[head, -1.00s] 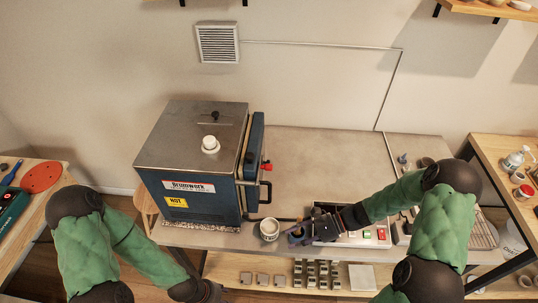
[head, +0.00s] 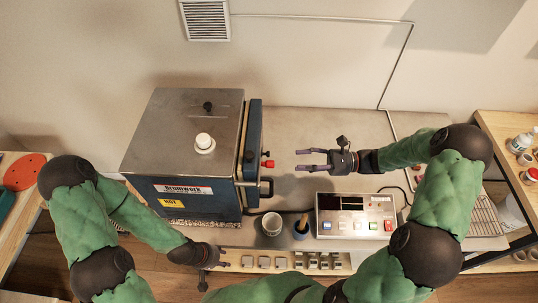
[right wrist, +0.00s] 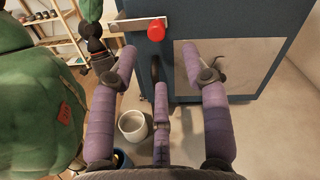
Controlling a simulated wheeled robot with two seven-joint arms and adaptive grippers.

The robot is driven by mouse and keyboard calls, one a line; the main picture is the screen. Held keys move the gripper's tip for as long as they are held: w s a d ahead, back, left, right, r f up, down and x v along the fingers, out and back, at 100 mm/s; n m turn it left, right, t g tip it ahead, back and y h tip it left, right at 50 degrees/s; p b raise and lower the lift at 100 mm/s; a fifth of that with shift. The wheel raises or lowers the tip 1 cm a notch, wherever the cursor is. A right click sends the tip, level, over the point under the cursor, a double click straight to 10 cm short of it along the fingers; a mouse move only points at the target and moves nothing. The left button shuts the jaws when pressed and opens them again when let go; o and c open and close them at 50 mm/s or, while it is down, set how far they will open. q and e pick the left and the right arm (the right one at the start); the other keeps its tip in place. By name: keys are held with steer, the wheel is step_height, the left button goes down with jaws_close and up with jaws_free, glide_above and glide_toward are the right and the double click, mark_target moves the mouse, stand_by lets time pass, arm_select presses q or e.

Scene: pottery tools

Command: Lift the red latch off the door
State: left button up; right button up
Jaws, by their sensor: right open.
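The red latch (head: 267,164) sticks out from the outer side of the blue door (head: 254,145) of the kiln (head: 185,170). In the right wrist view, the latch (right wrist: 156,31) is a red knob at the end of a pale metal bar, ahead of the fingers and above a dark door handle (right wrist: 155,68). My right gripper (head: 298,160) is open and empty, its fingers pointing left at the latch with a gap between. In the right wrist view, the gripper (right wrist: 158,58) has its fingers spread. My left gripper (head: 221,260) is low in front of the kiln; its fingers are unclear.
A white cup (head: 272,224) and a dark blue pot (head: 301,228) stand on the table below my right gripper. A control box (head: 355,216) with coloured buttons stands beside them. The tabletop (head: 315,125) behind my right gripper is clear.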

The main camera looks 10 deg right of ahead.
mark_target(271, 164)
steer(key=x, duration=1)
steer(key=shift+s+a+p, duration=0.1)
steer(key=shift+s+p, duration=0.05)
steer(key=shift+p, duration=0.2)
jaws_close()
